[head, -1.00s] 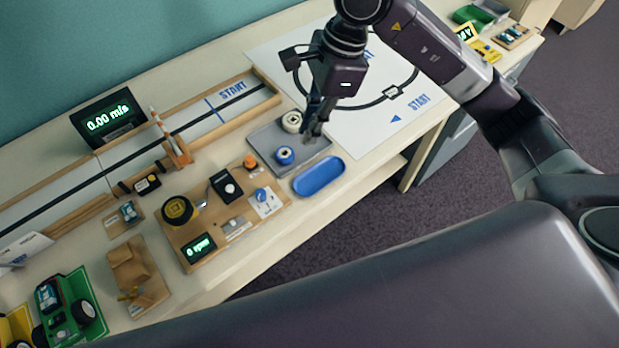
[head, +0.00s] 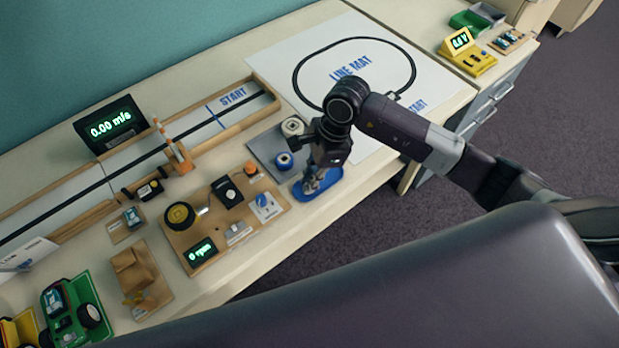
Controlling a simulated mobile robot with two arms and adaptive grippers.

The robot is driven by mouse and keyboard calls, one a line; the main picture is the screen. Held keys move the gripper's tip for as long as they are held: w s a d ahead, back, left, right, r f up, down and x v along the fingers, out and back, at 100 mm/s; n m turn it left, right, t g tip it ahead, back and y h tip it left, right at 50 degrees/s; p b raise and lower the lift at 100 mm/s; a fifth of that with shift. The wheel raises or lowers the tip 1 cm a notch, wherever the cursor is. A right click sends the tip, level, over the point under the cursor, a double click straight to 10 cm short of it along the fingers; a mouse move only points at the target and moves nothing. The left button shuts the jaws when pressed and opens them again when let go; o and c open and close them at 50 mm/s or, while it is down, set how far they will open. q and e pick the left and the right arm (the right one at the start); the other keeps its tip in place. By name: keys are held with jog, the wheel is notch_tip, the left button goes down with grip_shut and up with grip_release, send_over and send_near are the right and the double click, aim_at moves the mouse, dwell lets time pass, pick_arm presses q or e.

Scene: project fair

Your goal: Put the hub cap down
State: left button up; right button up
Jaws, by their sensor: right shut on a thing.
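My right gripper (head: 311,186) is over the left part of the blue oval tray (head: 331,187) near the table's front edge. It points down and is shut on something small. The held thing is too hidden by the fingers to make out, so I cannot see the hub cap clearly or tell whether it touches the tray. My left gripper is not in view.
A wooden board (head: 193,236) with a motor and switches is to the left.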

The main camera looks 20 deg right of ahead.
jog(key=shift+f, duration=0.1)
jog(key=shift+f, duration=0.15)
jog(key=o, duration=0.7)
jog(key=shift+r, duration=0.35)
jog(key=b+v, duration=0.2)
jog(key=v, duration=0.9)
jog(key=shift+r, duration=0.35)
